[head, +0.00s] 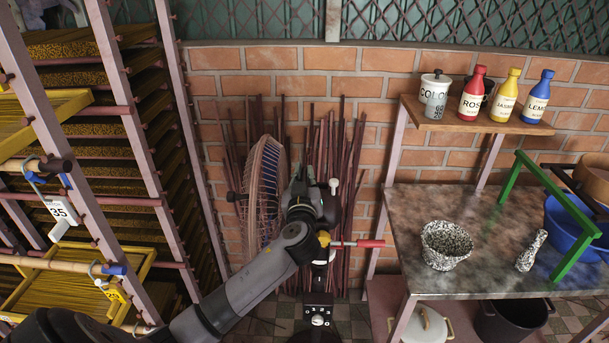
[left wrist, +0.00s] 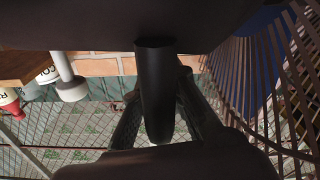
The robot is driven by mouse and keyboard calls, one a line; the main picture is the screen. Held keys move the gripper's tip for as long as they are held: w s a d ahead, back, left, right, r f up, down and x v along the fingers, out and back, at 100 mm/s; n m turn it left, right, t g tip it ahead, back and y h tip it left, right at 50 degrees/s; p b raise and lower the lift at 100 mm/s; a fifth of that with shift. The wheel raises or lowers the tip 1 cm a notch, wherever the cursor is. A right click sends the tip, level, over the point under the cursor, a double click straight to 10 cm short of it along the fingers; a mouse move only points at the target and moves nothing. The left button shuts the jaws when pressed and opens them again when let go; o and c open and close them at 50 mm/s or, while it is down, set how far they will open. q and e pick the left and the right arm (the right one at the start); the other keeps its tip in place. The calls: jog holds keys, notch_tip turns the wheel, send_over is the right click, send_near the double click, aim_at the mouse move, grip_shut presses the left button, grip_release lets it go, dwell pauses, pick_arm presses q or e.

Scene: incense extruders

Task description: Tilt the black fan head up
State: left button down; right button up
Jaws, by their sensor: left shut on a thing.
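The black fan head shows its round wire cage (head: 264,190) side-on in the head view, facing left with a blue middle. In the left wrist view the cage ribs (left wrist: 285,75) fill the right side. My left gripper (head: 301,190) is behind the cage, at the fan's rear. In the left wrist view its fingers (left wrist: 160,120) are on both sides of a black bar-like handle (left wrist: 156,85), shut on it. A red-handled lever (head: 370,243) sticks out to the right of the fan's stand (head: 318,308). My right gripper is not in view.
A white knob (head: 333,186) stands beside the gripper. Incense racks (head: 150,160) are on the left. On the right, a table (head: 405,215) holds a speckled mortar (head: 446,245) and a green frame (head: 545,215). Bottles stand on a shelf (head: 460,121). Incense bundles (head: 345,165) lean on the wall behind.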

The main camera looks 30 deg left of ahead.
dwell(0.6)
pick_arm(q)
jog(key=shift+w+d+r+m+b, duration=0.2)
jog(key=shift+w+d+m+b, duration=0.1)
jog(key=shift+d+m+b, duration=0.4)
jog(key=shift+w+d+r+m, duration=0.3)
jog(key=shift+w+d+m, duration=0.15)
jog(key=shift+m, duration=0.45)
jog(key=c, duration=1.6)
grip_release()
jog(key=shift+d, duration=0.15)
